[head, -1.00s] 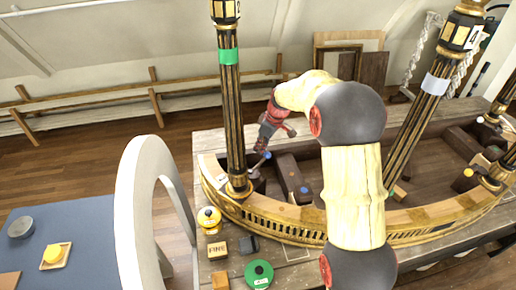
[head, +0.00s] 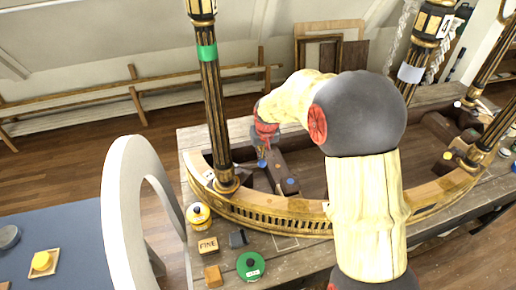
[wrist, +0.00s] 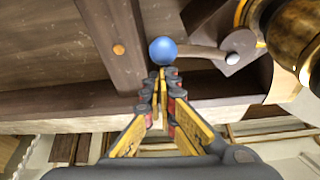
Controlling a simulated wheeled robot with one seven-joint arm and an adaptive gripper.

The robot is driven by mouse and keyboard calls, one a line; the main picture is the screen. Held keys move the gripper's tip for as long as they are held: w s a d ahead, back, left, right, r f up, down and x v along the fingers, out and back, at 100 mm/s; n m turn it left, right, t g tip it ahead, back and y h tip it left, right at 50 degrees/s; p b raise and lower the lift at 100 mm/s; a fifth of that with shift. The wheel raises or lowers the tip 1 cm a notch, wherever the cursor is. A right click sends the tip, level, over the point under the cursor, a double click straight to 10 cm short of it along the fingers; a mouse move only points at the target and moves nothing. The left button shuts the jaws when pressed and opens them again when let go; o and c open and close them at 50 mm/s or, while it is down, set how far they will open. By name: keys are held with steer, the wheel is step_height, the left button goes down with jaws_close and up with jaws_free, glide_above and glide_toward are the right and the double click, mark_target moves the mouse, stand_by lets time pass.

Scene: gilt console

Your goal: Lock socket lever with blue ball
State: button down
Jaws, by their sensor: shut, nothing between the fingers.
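The blue ball (wrist: 162,50) sits on the end of a short curved lever (wrist: 200,50) in the wrist view. The lever runs right to a pivot with a pale pin (wrist: 232,58) on a dark socket block. My gripper (wrist: 162,72) is shut and empty, its tips right at the ball's lower edge; I cannot tell whether they touch. In the head view the ball (head: 262,163) shows just below my gripper (head: 263,150), near the green-banded column (head: 208,100). My wrist hides part of the socket.
A dark beam with an orange dot (wrist: 119,49) lies left of the ball. A gilt curved rail (head: 285,218) edges the console. A white arch (head: 118,215) rises at left.

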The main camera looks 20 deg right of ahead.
mark_target(263, 163)
steer(key=s+m+b, duration=0.1)
steer(key=s+m, duration=0.1)
steer(key=s+a+m+h+b, duration=0.1)
steer(key=s+m, duration=0.1)
steer(key=shift+f+m+h, duration=0.1)
steer(key=shift+m+h, duration=0.2)
steer(key=shift+m, duration=0.1)
steer(key=shift+s+a+b, duration=0.15)
steer(key=shift+s+b, duration=0.3)
steer(key=shift+s, duration=0.15)
steer(key=shift+g, duration=0.3)
